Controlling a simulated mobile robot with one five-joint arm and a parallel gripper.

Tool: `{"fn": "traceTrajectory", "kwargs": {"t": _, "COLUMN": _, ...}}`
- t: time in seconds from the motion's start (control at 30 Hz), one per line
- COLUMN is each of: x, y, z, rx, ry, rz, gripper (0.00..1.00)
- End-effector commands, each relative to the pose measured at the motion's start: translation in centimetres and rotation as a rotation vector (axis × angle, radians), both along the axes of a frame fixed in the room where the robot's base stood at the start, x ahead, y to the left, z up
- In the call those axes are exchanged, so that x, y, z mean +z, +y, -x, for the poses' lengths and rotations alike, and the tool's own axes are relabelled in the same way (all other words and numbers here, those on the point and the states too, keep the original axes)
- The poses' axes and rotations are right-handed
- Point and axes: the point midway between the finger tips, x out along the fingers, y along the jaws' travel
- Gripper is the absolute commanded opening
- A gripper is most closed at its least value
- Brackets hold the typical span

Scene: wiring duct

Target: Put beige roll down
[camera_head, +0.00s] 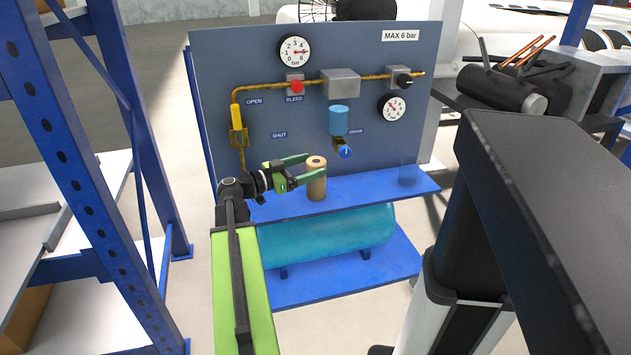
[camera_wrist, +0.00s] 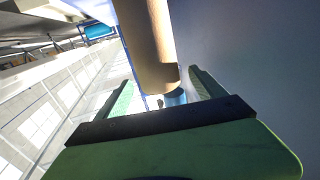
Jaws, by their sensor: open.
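The beige roll (camera_head: 316,182) stands upright on the blue shelf (camera_head: 354,188) in front of the grey-blue panel. My gripper (camera_head: 306,165) is at the roll's left side, with its green fingers spread and reaching toward the roll's upper part. In the wrist view, the roll (camera_wrist: 148,45) lies between and beyond the two green fingers (camera_wrist: 162,92). A gap shows on the right finger's side. I cannot tell whether the left finger touches the roll.
The panel (camera_head: 240,60) carries gauges, a yellow pipe, a yellow handle (camera_head: 237,117) and a blue filter bowl (camera_head: 339,120) above the roll. A clear cylinder (camera_head: 408,175) stands on the shelf's right. A teal tank (camera_head: 330,240) lies below. A blue rack (camera_head: 75,170) stands left.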

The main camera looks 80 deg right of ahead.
Motion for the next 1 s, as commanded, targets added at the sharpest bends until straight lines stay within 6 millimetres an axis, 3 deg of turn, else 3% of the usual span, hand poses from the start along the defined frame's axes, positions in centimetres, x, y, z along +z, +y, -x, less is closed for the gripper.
{"fn": "traceTrajectory", "kwargs": {"t": 0.13, "x": -0.2, "y": -1.6, "z": 2.0, "rx": -0.002, "ry": 0.0, "rz": 0.0, "gripper": 0.8}}
{"fn": "traceTrajectory", "kwargs": {"t": 0.37, "x": -0.2, "y": -1.8, "z": 2.3, "rx": 0.001, "ry": 0.0, "rz": 0.0, "gripper": 0.8}}
{"fn": "traceTrajectory", "kwargs": {"t": 0.9, "x": -0.2, "y": -1.8, "z": 2.2, "rx": 0.002, "ry": 0.0, "rz": 0.0, "gripper": 0.09}}
{"fn": "traceTrajectory", "kwargs": {"t": 1.0, "x": -0.2, "y": -1.8, "z": 2.2, "rx": 0.002, "ry": 0.0, "rz": 0.0, "gripper": 0.0}}
